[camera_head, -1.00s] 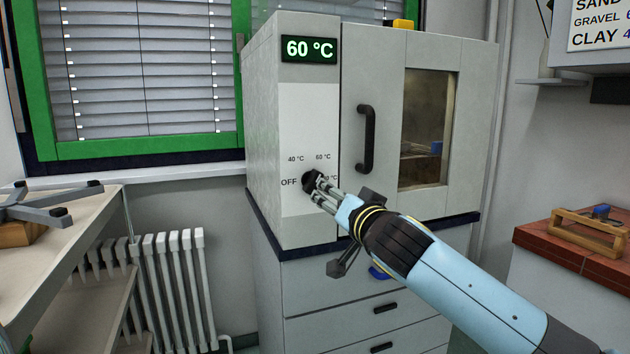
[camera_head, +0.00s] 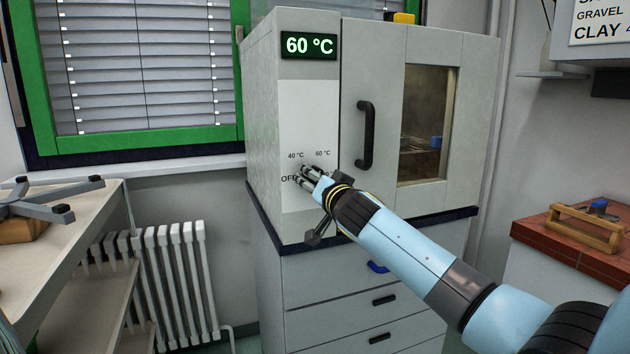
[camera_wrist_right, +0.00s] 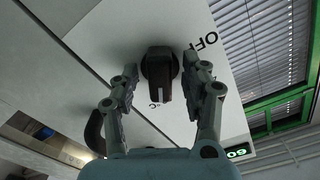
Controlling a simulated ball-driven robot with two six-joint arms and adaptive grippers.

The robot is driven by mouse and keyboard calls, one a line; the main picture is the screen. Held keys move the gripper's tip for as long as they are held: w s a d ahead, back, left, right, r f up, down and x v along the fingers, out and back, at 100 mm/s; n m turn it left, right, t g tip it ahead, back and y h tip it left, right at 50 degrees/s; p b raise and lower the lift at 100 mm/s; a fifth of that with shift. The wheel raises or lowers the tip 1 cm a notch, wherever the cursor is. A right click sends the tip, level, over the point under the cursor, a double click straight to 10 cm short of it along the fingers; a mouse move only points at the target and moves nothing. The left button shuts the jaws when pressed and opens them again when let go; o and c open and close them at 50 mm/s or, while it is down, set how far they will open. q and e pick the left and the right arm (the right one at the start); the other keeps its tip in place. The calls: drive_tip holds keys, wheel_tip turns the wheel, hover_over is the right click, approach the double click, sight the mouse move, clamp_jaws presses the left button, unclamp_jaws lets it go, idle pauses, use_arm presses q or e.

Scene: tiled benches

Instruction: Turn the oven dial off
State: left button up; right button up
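The oven (camera_head: 375,120) stands on a drawer cabinet, and its green display (camera_head: 309,46) reads 60 °C. In the right wrist view, the black dial (camera_wrist_right: 160,72) sits on the pale panel, with its raised ridge pointing down the picture, away from the OFF label (camera_wrist_right: 205,41). My right gripper (camera_head: 304,174) is at the dial, hiding most of it in the head view. In the right wrist view, its fingers (camera_wrist_right: 160,66) are open on either side of the dial. The right finger is close to the dial; I cannot tell if it touches. My left gripper is not in view.
The oven door has a black handle (camera_head: 365,136) just right of the dial panel. A bench (camera_head: 75,225) and a white radiator (camera_head: 175,270) stand at left. A brick-tiled bench (camera_head: 560,240) with a wooden rack (camera_head: 585,230) stands at right.

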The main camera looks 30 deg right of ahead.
clamp_jaws()
